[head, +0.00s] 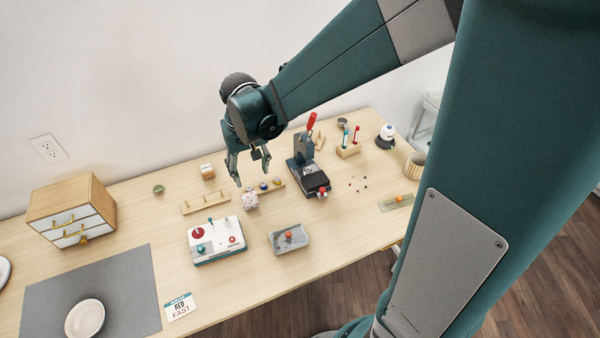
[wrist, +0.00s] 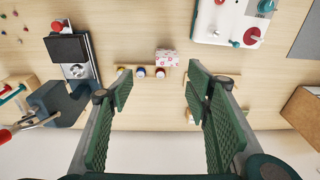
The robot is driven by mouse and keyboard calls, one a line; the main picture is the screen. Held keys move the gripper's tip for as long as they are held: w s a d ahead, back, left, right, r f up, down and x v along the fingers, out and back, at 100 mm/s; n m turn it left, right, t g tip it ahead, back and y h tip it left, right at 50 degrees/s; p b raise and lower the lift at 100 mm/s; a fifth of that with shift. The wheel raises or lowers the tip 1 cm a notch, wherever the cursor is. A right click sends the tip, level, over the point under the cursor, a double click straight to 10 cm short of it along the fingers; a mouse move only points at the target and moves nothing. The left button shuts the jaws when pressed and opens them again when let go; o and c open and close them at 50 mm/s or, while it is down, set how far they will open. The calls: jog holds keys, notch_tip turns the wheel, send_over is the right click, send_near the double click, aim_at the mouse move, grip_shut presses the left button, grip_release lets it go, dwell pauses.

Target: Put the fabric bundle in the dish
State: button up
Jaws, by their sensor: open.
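The fabric bundle (head: 251,200) is a small white block with a pink pattern on the wooden table, near the middle. It also shows in the wrist view (wrist: 167,57), just beyond the fingertips and roughly between their lines. My gripper (head: 251,178) is open and empty, above and behind the bundle, not touching it. In the wrist view the two green fingers (wrist: 160,82) stand wide apart. A round cream dish (head: 85,318) lies on the grey mat at the front left in the head view, and it looks empty. The dish does not show in the wrist view.
A spool rack (head: 277,183) stands close beside the bundle. A white control box (head: 215,240) and a grey tray (head: 289,239) are in front. A dark press with a red handle (head: 307,170) stands right. A drawer cabinet (head: 70,207) stands behind the mat (head: 125,285).

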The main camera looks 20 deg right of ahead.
jog(key=s+d+r+t, duration=0.3)
jog(key=s+d+r, duration=0.1)
jog(key=s+r, duration=0.3)
jog(key=s+d+r+t, duration=0.3)
jog(key=s+r, duration=0.4)
jog(key=s, duration=0.5)
jog(key=shift+d+r, duration=0.25)
jog(key=shift+d, duration=0.35)
jog(key=shift+s, duration=0.1)
jog(key=c, duration=0.8)
